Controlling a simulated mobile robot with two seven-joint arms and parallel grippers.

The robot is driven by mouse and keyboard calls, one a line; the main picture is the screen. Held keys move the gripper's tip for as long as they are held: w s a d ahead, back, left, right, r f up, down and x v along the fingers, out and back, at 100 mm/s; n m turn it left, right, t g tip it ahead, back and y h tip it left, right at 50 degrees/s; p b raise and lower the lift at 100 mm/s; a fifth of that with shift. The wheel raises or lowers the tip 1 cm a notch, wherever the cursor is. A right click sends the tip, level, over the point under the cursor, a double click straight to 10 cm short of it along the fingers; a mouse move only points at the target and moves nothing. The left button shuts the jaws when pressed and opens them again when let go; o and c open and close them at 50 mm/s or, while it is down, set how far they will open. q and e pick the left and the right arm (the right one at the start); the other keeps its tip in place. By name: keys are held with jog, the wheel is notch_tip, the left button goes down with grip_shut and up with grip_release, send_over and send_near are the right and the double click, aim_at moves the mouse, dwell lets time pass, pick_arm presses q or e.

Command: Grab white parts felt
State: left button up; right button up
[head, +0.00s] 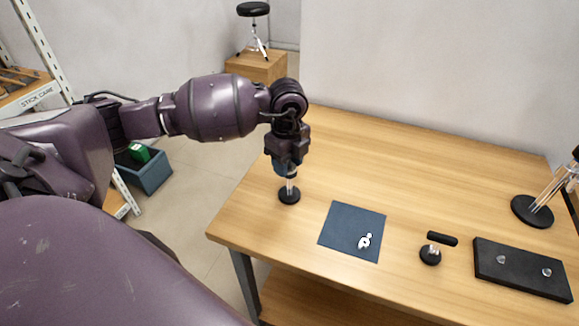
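A flat dark blue felt-like square (345,222) lies on the wooden table, left of its middle. A small cluster of white parts (364,242) lies on its lower right part; the pieces are too small to tell apart. My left gripper (288,168) points down, up and to the left of the square, apart from it. Directly below it is a small stand with a round black base (289,195) and a pale post. The post's top is hidden by the gripper, so I cannot tell whether the fingers grip it. My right gripper is not in view.
A short stand with a black crossbar (442,239) is right of the square. Beyond it lies a black board (520,275) with two clear knobs. A larger stand with a round black base (532,211) is at the right edge. The table's back middle (400,165) is clear.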

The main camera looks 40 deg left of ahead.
pick_arm(q)
jog(key=c, duration=0.5)
